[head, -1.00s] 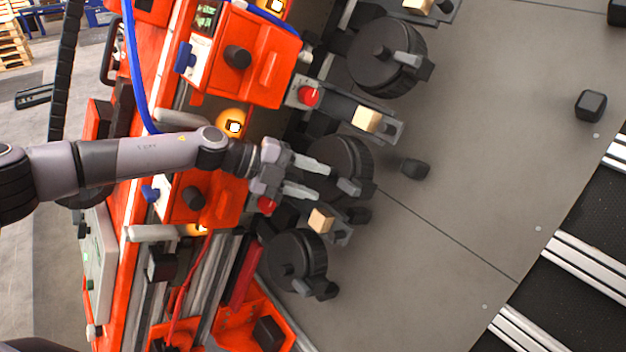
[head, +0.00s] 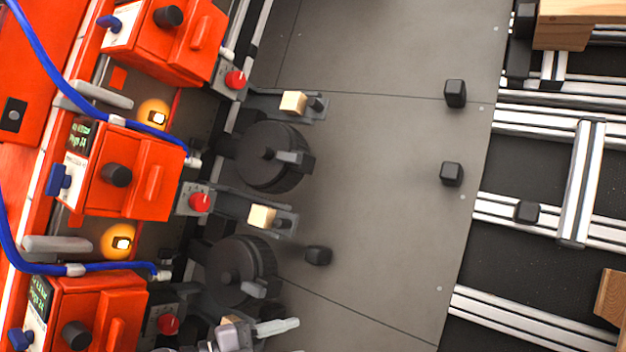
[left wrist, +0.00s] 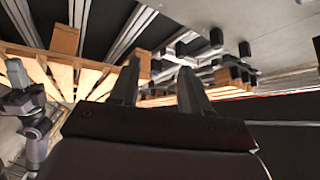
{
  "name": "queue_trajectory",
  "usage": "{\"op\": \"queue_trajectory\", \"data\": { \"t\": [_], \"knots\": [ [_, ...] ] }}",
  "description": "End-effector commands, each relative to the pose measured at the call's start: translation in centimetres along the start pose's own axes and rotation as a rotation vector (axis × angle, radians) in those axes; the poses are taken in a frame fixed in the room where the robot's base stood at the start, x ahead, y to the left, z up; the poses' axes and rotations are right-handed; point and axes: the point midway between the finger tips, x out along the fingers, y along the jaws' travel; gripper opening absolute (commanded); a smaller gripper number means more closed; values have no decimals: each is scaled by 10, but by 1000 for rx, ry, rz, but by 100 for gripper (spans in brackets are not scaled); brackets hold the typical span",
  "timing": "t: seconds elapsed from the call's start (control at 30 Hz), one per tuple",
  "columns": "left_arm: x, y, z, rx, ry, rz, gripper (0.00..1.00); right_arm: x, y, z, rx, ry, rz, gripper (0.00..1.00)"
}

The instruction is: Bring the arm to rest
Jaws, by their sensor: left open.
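My left gripper (head: 288,338) is at the bottom edge of the head view, partly cut off. Its pale fingers point right and stand apart, with nothing seen between them. It is below the lower black wheel (head: 240,270), beside the orange machine row. In the left wrist view its two dark fingers (left wrist: 160,85) are spread and empty, and rails and wooden slats show beyond them. Part of a grey arm of mine (left wrist: 30,110) shows at the left of that view. My right gripper is not seen.
Orange control boxes (head: 125,180) with blue hoses line the left. Another black wheel (head: 270,155) and wood-topped brackets (head: 262,217) jut over the grey floor (head: 375,200). Black blocks (head: 452,174) stand on it. Aluminium rails (head: 530,325) and wood (head: 578,12) are at right.

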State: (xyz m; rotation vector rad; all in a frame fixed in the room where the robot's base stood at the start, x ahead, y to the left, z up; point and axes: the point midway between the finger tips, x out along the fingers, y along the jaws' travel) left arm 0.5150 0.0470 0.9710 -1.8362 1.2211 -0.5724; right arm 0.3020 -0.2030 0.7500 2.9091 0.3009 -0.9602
Motion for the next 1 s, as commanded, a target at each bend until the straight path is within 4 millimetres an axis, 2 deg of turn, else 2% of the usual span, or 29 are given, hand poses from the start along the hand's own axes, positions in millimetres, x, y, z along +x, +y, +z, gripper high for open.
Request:
{"op": "queue_trajectory", "data": {
  "t": [0.03,0.2,0.47,0.77,1.0],
  "knots": [
    [4,10,-6,-48,1,-26,47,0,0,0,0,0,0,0],
    [10,28,-16,-193,-25,-122,47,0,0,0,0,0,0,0],
    [2,57,-16,-425,-118,-259,47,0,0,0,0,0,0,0],
    [-34,100,1,-698,-298,-396,47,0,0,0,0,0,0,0],
    [-83,151,19,-907,-496,-480,47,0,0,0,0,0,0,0]
  ]
}}
